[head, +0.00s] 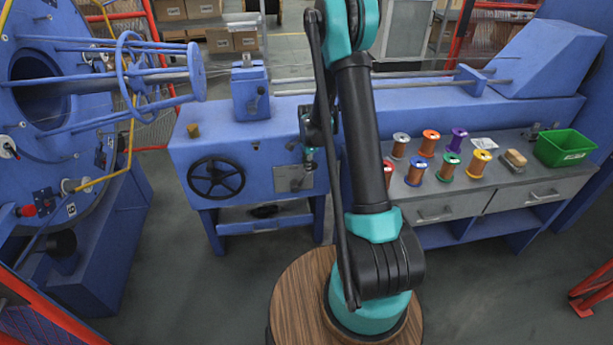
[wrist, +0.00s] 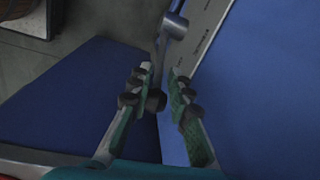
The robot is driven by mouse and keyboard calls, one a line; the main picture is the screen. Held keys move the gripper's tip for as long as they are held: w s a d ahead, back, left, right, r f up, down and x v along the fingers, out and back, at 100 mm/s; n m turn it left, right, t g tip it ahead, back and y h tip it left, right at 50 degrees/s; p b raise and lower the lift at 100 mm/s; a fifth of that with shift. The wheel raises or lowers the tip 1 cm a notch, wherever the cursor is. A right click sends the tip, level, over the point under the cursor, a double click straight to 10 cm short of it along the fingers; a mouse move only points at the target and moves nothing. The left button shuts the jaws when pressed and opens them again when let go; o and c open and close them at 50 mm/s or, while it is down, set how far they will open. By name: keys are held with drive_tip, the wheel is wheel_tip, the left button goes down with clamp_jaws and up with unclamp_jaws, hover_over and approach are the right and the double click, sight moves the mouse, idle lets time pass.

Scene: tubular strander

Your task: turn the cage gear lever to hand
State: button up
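The cage gear lever shows in the wrist view as a grey metal hub (wrist: 175,25) with a thin rod running down to a dark round knob (wrist: 155,101). A pale plate (wrist: 204,32) with small unreadable marks lies behind the hub. My gripper (wrist: 160,70) is open, with its green-padded fingers on either side of the rod and knob. The knob sits closer to the left finger; I cannot tell whether they touch. In the head view my gripper (head: 309,158) is at the blue machine's front, beside the plate (head: 293,179); the lever is not clearly seen there.
The blue machine (head: 235,145) carries a black handwheel (head: 216,177) left of my gripper. A grey bench (head: 430,195) with several wire spools and a green bin (head: 564,148) stands to the right. The large blue cage machine (head: 60,85) is at left. Open floor lies in front.

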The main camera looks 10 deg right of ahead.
drive_tip(key=shift+w+f, duration=0.15)
drive_tip(key=shift+f, duration=1.3)
drive_tip(key=shift+w+f, duration=0.15)
drive_tip(key=shift+f, duration=1.3)
drive_tip(key=shift+c, duration=0.3)
clamp_jaws()
